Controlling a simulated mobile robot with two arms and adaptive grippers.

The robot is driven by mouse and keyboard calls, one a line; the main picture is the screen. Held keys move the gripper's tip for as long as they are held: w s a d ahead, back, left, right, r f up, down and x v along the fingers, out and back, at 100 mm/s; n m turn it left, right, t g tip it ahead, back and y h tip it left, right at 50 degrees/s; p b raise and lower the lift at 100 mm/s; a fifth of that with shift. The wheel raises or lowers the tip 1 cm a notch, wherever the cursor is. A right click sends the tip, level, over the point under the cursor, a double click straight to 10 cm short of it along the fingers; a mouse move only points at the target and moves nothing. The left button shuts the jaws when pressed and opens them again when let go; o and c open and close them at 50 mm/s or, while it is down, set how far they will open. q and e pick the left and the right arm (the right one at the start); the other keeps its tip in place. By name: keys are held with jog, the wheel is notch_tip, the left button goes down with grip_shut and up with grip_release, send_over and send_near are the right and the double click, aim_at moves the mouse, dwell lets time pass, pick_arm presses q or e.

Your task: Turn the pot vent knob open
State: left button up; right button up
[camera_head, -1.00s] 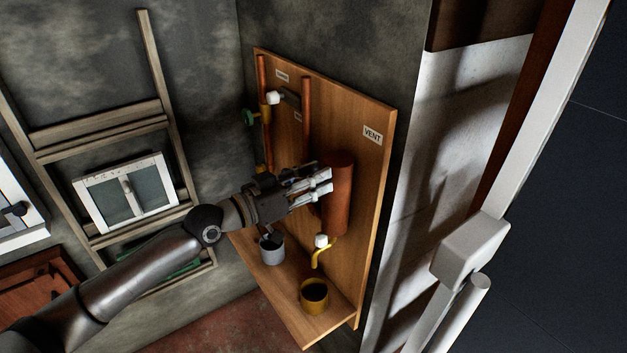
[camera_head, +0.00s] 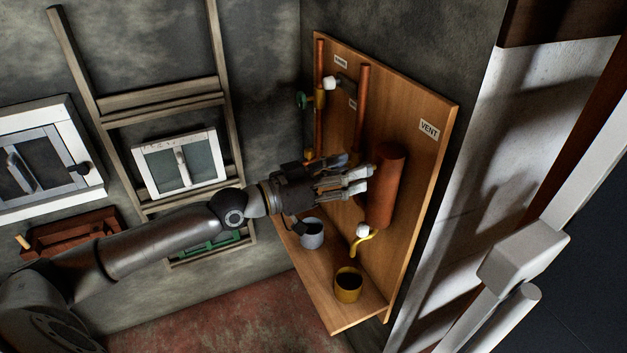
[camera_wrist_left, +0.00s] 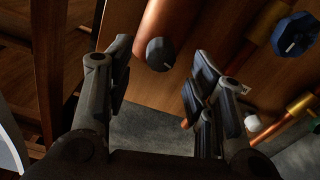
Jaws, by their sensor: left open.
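The copper pot (camera_head: 386,190) is an upright cylinder on the wooden board, below and left of the VENT label (camera_head: 429,129). In the left wrist view, a dark round knob (camera_wrist_left: 160,54) with a pale mark sits at the end of the copper pot (camera_wrist_left: 172,22). In the head view I cannot make this knob out. My left gripper (camera_head: 358,178) is beside the pot's left side. In the left wrist view the gripper (camera_wrist_left: 162,68) is open, with one finger on each side of the knob and gaps showing. My right gripper is not in view.
The wooden board (camera_head: 420,90) carries copper pipes (camera_head: 361,105), a green knob (camera_head: 302,99) and a yellow spout (camera_head: 361,242). A grey cup (camera_head: 312,235) and a yellow cup (camera_head: 348,285) stand on its shelf. A blue knob (camera_wrist_left: 295,33) shows in the wrist view.

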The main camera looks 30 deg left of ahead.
pick_arm(q)
jog(key=v, duration=0.8)
dwell(0.5)
jog(key=shift+w, duration=0.1)
